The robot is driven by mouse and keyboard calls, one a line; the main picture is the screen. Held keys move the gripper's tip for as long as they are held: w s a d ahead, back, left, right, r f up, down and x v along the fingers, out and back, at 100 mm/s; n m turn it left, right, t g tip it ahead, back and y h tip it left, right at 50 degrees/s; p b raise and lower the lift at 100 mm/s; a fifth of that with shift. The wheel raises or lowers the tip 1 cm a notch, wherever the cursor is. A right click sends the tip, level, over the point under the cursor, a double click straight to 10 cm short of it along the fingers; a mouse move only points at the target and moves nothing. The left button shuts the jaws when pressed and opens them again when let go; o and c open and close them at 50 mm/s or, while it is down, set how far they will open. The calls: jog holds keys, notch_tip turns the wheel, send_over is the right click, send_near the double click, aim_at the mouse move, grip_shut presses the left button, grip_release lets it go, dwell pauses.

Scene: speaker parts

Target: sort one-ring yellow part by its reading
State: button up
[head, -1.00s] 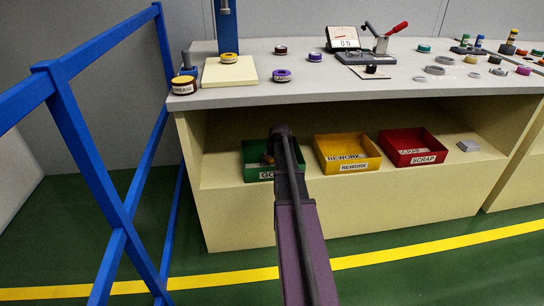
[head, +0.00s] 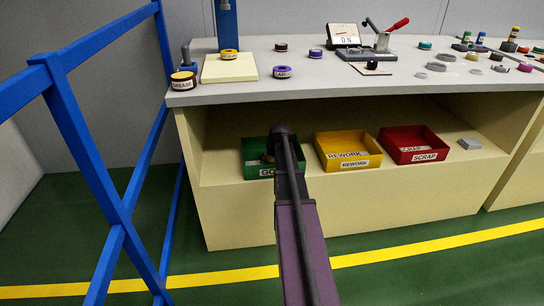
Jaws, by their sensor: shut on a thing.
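A yellow part with a dark ring (head: 229,54) lies on the cream plate (head: 215,72) at the left of the bench, in front of a blue column. The force meter (head: 344,35) shows "0 N", beside a red-handled lever fixture (head: 382,45). On the shelf below are the green bin (head: 249,158), a yellow bin marked REWORK (head: 352,168) and a red bin marked SCRAP (head: 424,157). My arm reaches up in front of the green bin and covers part of it and its label. My gripper cannot be made out; a small dark thing (head: 268,158) shows in the green bin beside my arm.
A yellow-topped GREASE tin (head: 183,81) and purple-ringed parts (head: 282,72) stand near the bench's left. Several grey and coloured parts lie at the right. A blue railing (head: 110,200) rises at left. Green floor with a yellow line is clear in front.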

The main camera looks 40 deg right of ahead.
jog(key=shift+f, duration=0.35)
jog(key=o, duration=1.2)
jog(key=shift+r, duration=0.2)
notch_tip(320, 180, up, 9)
jog(key=p, duration=0.8)
jog(key=shift+f+p, duration=0.15)
jog(key=shift+p, duration=0.15)
